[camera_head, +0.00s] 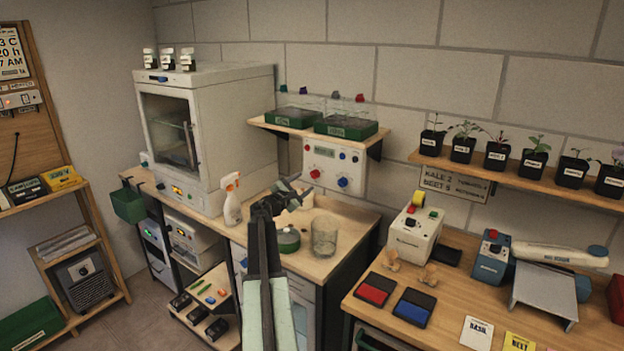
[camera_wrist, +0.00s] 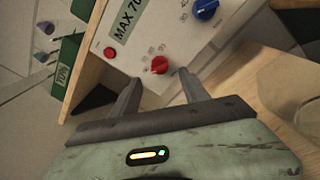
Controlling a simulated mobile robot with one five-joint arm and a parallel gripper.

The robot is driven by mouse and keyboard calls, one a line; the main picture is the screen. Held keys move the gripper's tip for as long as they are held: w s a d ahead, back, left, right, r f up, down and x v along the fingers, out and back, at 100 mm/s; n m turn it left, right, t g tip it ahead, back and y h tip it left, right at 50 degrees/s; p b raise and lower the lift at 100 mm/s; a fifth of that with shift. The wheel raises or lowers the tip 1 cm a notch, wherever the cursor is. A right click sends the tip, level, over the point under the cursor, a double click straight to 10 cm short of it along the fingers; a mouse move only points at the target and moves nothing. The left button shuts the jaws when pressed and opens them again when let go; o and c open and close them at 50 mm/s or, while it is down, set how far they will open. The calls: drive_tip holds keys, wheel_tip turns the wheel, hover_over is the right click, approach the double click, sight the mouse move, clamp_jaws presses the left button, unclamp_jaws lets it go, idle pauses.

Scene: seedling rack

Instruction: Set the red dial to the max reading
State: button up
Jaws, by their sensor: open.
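The red dial (camera_head: 315,173) is on the front of a white wall panel (camera_head: 325,154), left of a larger blue dial (camera_head: 343,182). In the wrist view the red dial (camera_wrist: 160,65) lies just beyond and between my fingertips, with small marks around it too small to read. My gripper (camera_head: 291,190) is open, and its two fingers (camera_wrist: 161,76) point at the panel. They appear apart from the dial, and nothing is between them. A label reading "MAX 70" (camera_wrist: 128,20) and a red button (camera_wrist: 110,52) are on the same panel.
A shelf (camera_head: 290,127) with green trays is above the panel. The bench below holds a spray bottle (camera_head: 231,200), a glass beaker (camera_head: 324,237) and a green-based dish (camera_head: 288,240). A white oven (camera_head: 218,130) stands at left.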

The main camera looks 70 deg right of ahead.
sight(312, 177)
drive_tip(key=d, duration=0.4)
drive_tip(key=s+d, duration=0.1)
drive_tip(key=d, duration=0.1)
drive_tip(key=shift+d, duration=0.3)
clamp_jaws()
drive_tip(key=shift+s+d, duration=0.1)
drive_tip(key=shift+m, duration=0.3)
drive_tip(key=m, duration=0.3)
drive_tip(key=shift+a+f+b, duration=0.15)
drive_tip(key=shift+a+b, duration=0.05)
drive_tip(key=shift+b, duration=0.2)
drive_tip(key=shift+m, duration=2.2)
drive_tip(key=shift+b, duration=0.3)
